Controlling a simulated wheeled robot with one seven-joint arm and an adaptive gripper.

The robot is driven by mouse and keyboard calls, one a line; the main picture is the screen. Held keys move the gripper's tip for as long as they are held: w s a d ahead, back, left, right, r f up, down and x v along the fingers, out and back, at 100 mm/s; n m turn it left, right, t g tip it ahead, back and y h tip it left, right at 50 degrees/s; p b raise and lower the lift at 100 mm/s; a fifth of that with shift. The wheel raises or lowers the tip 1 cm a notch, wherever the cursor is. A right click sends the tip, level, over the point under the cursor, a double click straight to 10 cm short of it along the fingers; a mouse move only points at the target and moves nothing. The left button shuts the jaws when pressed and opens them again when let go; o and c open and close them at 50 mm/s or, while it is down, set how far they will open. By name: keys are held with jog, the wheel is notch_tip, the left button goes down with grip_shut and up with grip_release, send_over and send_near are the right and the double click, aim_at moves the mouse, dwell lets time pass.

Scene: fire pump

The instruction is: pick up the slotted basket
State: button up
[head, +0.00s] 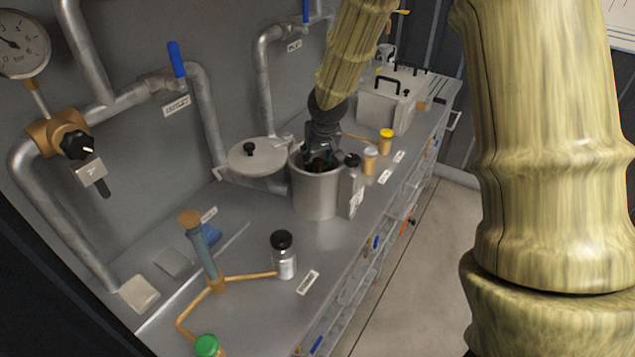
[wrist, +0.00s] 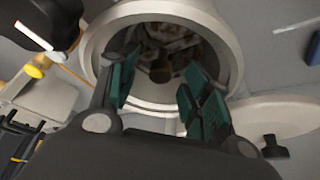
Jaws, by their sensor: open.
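A grey metal pot (head: 316,196) stands on the bench, and its round mouth fills the upper middle of the wrist view (wrist: 226,55). Inside it I see a dark, patterned form with openings, which looks like the slotted basket (wrist: 180,42). A dark round part sits near its middle. My gripper (wrist: 160,88) is open, with its green-padded fingers apart over the pot's mouth and nothing visible between them. In the head view my gripper (head: 320,160) points down into the pot's mouth. The basket's lower part is hidden, and I cannot tell whether the fingers touch it.
A round lid (head: 258,156) with a black knob lies left of the pot. A grey box (head: 388,104) stands behind. Pipes line the wall.

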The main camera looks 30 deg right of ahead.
jog(key=shift+x, duration=1.45)
jog(key=shift+w, duration=0.15)
jog(key=shift+r, duration=0.1)
grip_shut()
